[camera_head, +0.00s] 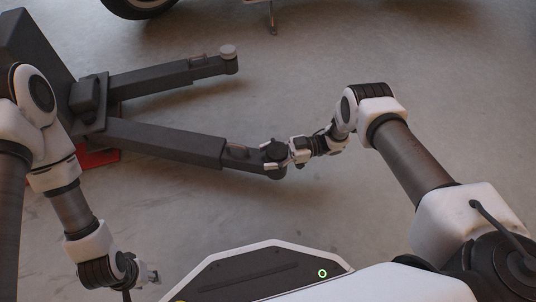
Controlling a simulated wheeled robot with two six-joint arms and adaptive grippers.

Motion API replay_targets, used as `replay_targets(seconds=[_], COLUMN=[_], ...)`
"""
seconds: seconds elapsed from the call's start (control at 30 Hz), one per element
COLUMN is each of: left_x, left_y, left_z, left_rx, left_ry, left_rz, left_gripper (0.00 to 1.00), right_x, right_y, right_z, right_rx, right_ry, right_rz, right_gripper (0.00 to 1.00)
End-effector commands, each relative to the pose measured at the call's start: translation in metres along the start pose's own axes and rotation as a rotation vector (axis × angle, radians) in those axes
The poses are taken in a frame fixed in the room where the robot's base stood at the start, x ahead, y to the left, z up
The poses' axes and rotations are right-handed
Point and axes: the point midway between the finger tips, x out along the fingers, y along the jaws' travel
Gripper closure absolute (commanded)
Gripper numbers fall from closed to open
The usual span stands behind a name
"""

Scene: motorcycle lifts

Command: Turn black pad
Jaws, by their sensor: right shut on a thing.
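The black pad (273,150) is a round dark disc at the end of the nearer lift arm (165,142), near the middle of the view. My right gripper (283,155) comes in from the right at the pad and is shut on its side; the fingers hide part of the pad's edge. My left gripper (153,276) is low at the lower left, over the floor and well away from the pad. It is small and seen from the side, so its opening is unclear.
The farther lift arm (165,78) ends in a grey pad (228,52). Both arms join a dark lift post (38,45) at the left, with a red part (98,158) near the floor. A motorcycle wheel (140,5) shows at the top. The floor between is clear.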

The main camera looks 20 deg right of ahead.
Motion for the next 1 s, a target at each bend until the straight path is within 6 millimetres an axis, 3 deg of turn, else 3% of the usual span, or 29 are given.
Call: replay_targets(seconds=[0.43, 0.47, 0.5, 1.0], left_x=[0.0008, 0.0008, 0.0008, 0.0002], left_y=[0.0, 0.0, 0.0, 0.0], left_z=[0.0002, 0.0002, 0.0002, 0.0001], left_rx=[0.0, 0.0, 0.0, 0.0], left_ry=[0.0, 0.0, 0.0, 0.0], left_rz=[0.0, 0.0, 0.0, 0.0], left_gripper=[0.6, 0.6, 0.6, 0.6], right_x=[-0.0001, -0.0001, -0.0001, -0.0067], right_y=[-0.0021, -0.0021, -0.0022, -0.0002], right_z=[0.0035, 0.0035, 0.0035, 0.0009], right_rx=[0.006, 0.006, 0.006, 0.001], right_ry=[-0.004, -0.004, -0.004, -0.001], right_rz=[0.0, 0.0, -0.001, 0.001], right_gripper=[0.7, 0.31, 0.17, 0.17])
